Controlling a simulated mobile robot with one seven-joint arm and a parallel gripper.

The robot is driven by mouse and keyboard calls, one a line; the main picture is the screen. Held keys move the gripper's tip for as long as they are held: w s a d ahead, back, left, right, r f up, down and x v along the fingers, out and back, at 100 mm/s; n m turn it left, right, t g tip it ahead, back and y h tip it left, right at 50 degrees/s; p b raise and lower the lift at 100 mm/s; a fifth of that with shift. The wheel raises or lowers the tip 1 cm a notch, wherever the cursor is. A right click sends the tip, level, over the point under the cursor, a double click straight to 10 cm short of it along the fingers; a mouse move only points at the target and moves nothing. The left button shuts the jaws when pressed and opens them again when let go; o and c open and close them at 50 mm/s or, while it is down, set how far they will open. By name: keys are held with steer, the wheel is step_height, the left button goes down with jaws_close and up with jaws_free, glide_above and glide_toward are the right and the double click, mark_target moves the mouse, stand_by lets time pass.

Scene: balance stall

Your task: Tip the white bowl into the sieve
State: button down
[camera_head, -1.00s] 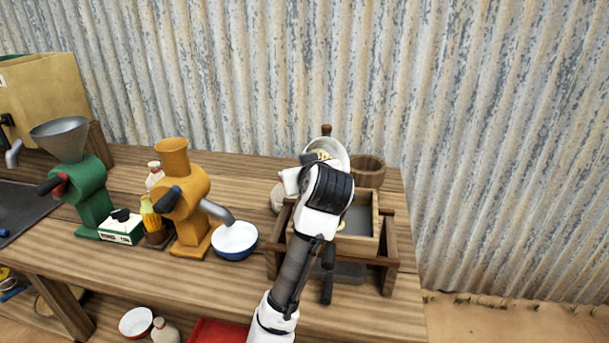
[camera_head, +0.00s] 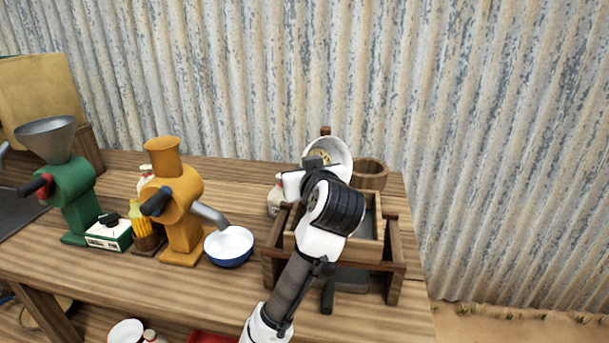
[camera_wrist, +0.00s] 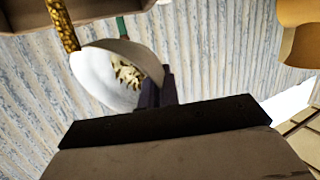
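The white bowl (camera_head: 341,149) is tilted on its side above the back of the sieve (camera_head: 378,226), a wooden-framed box on a wooden stand. Pale and dark bits lie inside the bowl, clearer in the wrist view (camera_wrist: 92,78). My gripper (camera_head: 314,164) holds the bowl by its edge; its dark fingers also show against the bowl in the wrist view (camera_wrist: 158,88). There, a golden grainy band runs from the bowl's rim toward a brown wooden surface, like grain pouring out. My wrist hides much of the sieve in the head view.
A wooden tub (camera_head: 369,174) stands just behind the sieve. A pale bottle or jar (camera_head: 276,200) is at its left. A blue-and-white bowl (camera_head: 229,247) sits under the orange mill's spout (camera_head: 209,213). A green mill (camera_head: 70,195) stands farther left.

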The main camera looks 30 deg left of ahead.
steer(key=shift+f+b, duration=0.2)
steer(key=shift+b, duration=0.35)
steer(key=shift+s+d+t+b, duration=0.2)
steer(key=shift+t+b, duration=0.1)
steer(key=shift+b, duration=0.1)
